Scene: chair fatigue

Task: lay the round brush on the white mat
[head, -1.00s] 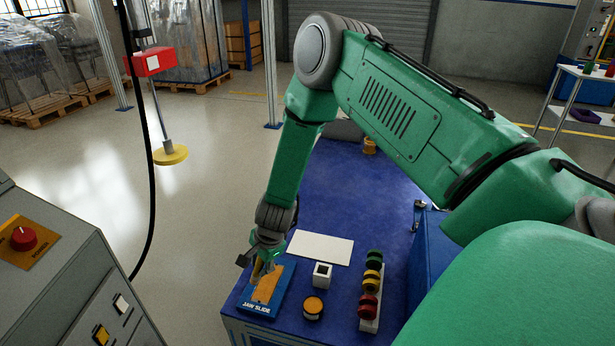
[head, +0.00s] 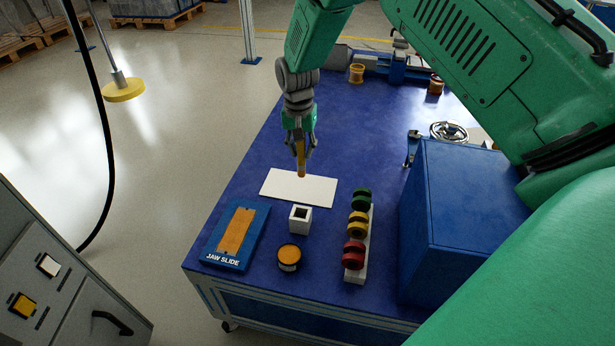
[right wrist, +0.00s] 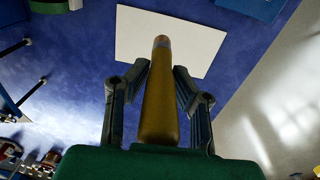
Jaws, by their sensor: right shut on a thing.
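My right gripper (head: 300,146) is shut on the round brush (head: 301,160), a yellow-brown handle that hangs roughly upright below the fingers. The brush also shows in the right wrist view (right wrist: 159,100) between both fingers (right wrist: 160,92). The white mat (head: 285,187) lies flat on the blue table, and it shows in the right wrist view (right wrist: 135,35) beyond the brush tip. In the head view the brush's lower end overlaps the mat's upper edge; I cannot tell whether it touches. My left gripper is not in view.
In front of the mat are the blue jaw slide board (head: 215,253), a white square holder (head: 300,222), a round orange-topped tin (head: 289,256) and a rack of coloured spools (head: 356,272). A large blue box (head: 450,215) stands at right. The table left of the mat is clear.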

